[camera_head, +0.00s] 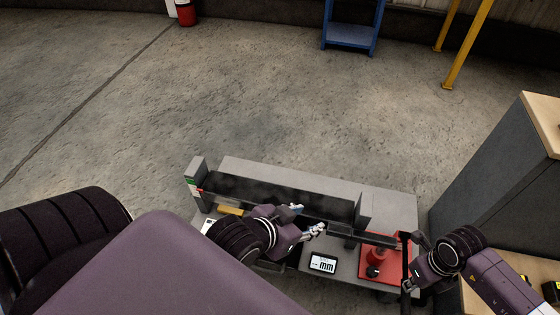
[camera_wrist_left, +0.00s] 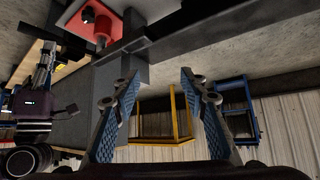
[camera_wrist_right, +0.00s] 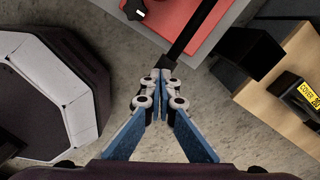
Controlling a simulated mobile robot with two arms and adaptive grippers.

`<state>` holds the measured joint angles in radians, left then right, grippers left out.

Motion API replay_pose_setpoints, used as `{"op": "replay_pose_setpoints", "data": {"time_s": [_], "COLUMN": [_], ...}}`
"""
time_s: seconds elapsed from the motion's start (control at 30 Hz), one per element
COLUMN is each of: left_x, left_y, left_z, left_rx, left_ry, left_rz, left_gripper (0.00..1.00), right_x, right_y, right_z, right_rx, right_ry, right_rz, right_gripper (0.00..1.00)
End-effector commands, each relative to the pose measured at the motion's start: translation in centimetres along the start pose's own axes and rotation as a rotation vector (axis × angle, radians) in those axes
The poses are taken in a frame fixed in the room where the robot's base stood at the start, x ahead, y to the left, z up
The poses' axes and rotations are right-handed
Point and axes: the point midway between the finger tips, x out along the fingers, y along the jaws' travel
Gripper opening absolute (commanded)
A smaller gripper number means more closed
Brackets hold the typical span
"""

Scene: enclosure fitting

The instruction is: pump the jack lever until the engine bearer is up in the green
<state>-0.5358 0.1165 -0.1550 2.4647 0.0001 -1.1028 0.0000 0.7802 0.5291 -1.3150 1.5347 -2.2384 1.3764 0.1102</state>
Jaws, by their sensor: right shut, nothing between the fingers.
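The red jack (camera_head: 376,262) stands at the right end of the grey fixture, with a black knob (camera_head: 373,271) on it. Its black lever (camera_head: 404,262) runs along its right side. My right gripper (camera_head: 408,286) is shut and empty at the lever's end; its fingertips are by the lever (camera_wrist_right: 190,36) in the right wrist view, and contact is unclear. The dark bearer beam (camera_head: 340,229) lies along the fixture, partly hidden by my left gripper. A post with green and red marks (camera_head: 193,184) stands at its left end. My left gripper (camera_head: 307,219) is open and empty over the beam.
A small display reading mm (camera_head: 322,263) sits in front of the beam. A yellow block (camera_head: 231,210) lies near the left end. A grey cabinet (camera_head: 490,170) stands close at right. Open floor lies behind the fixture, with a blue stand (camera_head: 350,37) beyond.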

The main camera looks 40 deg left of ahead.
Motion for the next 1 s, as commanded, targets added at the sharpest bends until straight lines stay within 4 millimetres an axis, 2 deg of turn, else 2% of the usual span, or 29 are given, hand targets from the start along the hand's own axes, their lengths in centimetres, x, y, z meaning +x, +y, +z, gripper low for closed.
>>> {"op": "replay_pose_setpoints", "data": {"time_s": [0.87, 1.0], "left_x": [-3.1, -4.5], "left_y": [-0.9, -1.1], "left_z": [8.4, 9.0], "left_rx": [-0.010, -0.011], "left_ry": [-0.355, -0.409], "left_rz": [-0.020, -0.022], "left_gripper": [0.40, 0.40], "right_x": [-1.8, -3.0], "right_y": [0.0, 0.0], "right_z": [-0.3, -0.3], "right_rx": [0.001, 0.000], "right_ry": [0.007, 0.007], "right_rz": [0.001, 0.001], "right_gripper": [0.00, 0.00]}}
